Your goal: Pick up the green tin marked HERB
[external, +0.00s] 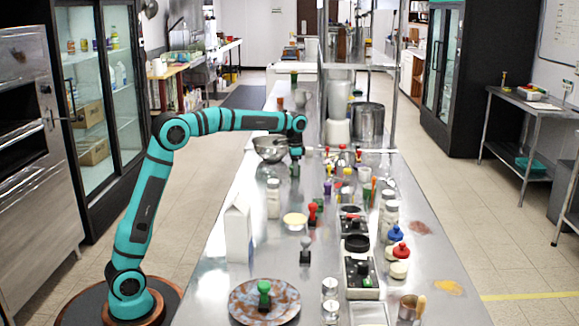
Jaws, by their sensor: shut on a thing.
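My gripper (295,158) points down above the steel counter, just right of a metal bowl. It is shut on a small dark green thing (295,171), which looks like the green tin. The thing is small in this view and partly hidden by the gripper. I cannot read any HERB marking on it. I cannot tell whether it touches the counter or hangs just above it.
The metal bowl (271,149) stands left of my gripper, and a white-lidded jar (273,198) stands nearer. Bottles and coloured-knobbed items crowd the counter to the right. A white carton (238,232) and a brown plate (240,305) with a green-knobbed item (264,292) are nearer.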

